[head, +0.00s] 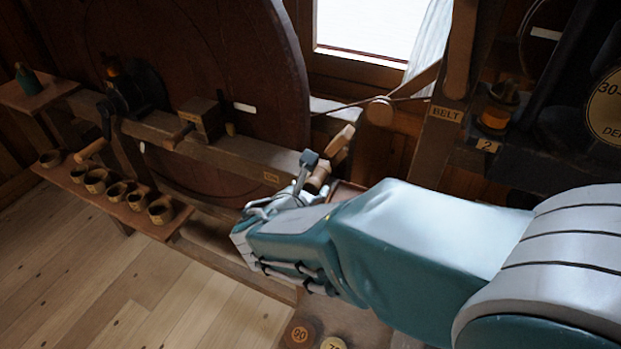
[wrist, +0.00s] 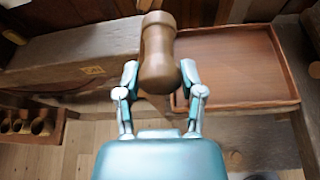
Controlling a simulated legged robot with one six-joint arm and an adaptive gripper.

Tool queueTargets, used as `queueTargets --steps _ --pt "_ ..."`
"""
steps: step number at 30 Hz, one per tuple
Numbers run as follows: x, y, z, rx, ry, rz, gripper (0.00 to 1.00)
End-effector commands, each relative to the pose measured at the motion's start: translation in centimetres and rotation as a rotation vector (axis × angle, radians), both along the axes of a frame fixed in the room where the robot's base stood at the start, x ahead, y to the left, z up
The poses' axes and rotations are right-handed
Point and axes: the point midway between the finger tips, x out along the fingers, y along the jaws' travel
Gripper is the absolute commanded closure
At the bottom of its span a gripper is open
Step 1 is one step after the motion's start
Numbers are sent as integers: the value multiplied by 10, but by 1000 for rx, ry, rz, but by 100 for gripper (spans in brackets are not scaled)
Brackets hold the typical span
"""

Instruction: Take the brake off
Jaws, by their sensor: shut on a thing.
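A turned wooden lever handle (wrist: 158,50) stands between the two fingers of my gripper (wrist: 159,78) in the wrist view. The fingers press on it from both sides, so my gripper is shut on it. In the head view my gripper (head: 300,185) is at the beam's right end, and part of the wooden handle (head: 318,178) shows beside its fingers. My arm and gripper hide the lever's lower part. The large dark red wheel (head: 200,75) stands behind the beam.
A wooden beam (head: 235,160) with a small brass plate (head: 271,178) runs leftward. A shelf of several small cups (head: 125,205) is at left, with a crank handle (head: 90,150) above. An empty brown tray (wrist: 235,93) lies right of the handle. A post marked BELT (head: 446,114) stands right.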

Motion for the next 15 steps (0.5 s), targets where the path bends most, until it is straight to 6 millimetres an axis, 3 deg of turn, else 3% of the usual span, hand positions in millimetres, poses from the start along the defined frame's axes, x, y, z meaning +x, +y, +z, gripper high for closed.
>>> queueTargets --steps 9,10,11,12,15 --pt "0 -6 2 4 -3 -7 100" --pt "1 -6 2 4 -3 -7 36" --pt "0 -6 2 4 -3 -7 23" --pt "0 -6 2 4 -3 -7 16" --pt "1 -4 1 3 -3 -5 16"
